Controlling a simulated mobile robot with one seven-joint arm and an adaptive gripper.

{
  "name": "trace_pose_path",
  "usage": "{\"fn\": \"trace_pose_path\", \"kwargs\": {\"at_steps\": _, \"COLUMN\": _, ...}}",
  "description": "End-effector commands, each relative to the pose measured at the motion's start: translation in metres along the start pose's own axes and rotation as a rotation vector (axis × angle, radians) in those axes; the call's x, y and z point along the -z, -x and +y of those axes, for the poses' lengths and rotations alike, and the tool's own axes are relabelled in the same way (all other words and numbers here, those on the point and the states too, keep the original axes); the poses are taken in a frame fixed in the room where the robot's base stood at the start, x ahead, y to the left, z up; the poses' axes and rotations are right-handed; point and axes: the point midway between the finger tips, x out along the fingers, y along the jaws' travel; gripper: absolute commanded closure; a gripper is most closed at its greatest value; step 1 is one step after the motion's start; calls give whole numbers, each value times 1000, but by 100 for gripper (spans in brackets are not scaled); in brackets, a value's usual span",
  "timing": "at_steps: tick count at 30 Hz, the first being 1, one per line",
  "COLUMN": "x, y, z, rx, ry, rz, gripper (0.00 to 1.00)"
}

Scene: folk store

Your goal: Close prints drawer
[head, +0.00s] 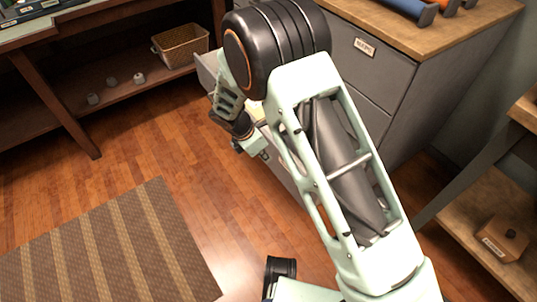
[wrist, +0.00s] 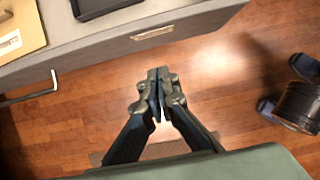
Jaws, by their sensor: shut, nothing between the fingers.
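An open grey drawer (wrist: 200,18) runs across the top of the wrist view. Its front has a small label holder (wrist: 152,32), too blurred to read, and a pale bar handle (wrist: 28,96) at left. In the head view a little of the open drawer (head: 206,66) shows at the left of the grey cabinet (head: 368,82); my arm hides most of it. My gripper (wrist: 158,78) is shut and empty, over the floor just outside the drawer front, apart from it in the picture. In the head view my gripper (head: 262,152) is low beside the cabinet, partly hidden.
A tan folder (wrist: 18,28) and a dark object (wrist: 98,6) lie in the drawer. A wicker basket (head: 181,45) sits on a low shelf at left. A striped rug (head: 110,250) covers the floor at lower left. A wooden shelf (head: 465,232) stands at right. Wooden floor between is clear.

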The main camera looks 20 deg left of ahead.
Motion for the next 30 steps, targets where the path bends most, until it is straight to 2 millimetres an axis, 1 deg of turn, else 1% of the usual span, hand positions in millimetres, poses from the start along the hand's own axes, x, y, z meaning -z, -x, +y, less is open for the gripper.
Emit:
{"fn": "trace_pose_path", "kwargs": {"at_steps": 1, "x": 1, "y": -16, "z": -1, "rx": 4, "ry": -1, "rz": -1, "gripper": 100}}
{"fn": "trace_pose_path", "kwargs": {"at_steps": 3, "x": 1, "y": -31, "z": -1, "rx": 4, "ry": -2, "rz": -1, "gripper": 100}}
{"fn": "trace_pose_path", "kwargs": {"at_steps": 10, "x": 1, "y": -78, "z": -1, "rx": 2, "ry": -3, "rz": -1, "gripper": 100}}
{"fn": "trace_pose_path", "kwargs": {"at_steps": 12, "x": -15, "y": -79, "z": 0, "rx": -1, "ry": -9, "rz": -1, "gripper": 100}}
{"fn": "trace_pose_path", "kwargs": {"at_steps": 18, "x": -33, "y": -85, "z": 0, "rx": 0, "ry": -7, "rz": 0, "gripper": 100}}
{"fn": "trace_pose_path", "kwargs": {"at_steps": 22, "x": -38, "y": -86, "z": 0, "rx": -1, "ry": -5, "rz": 0, "gripper": 100}}
{"fn": "trace_pose_path", "kwargs": {"at_steps": 30, "x": -38, "y": -85, "z": 0, "rx": -1, "ry": -5, "rz": 0, "gripper": 100}}
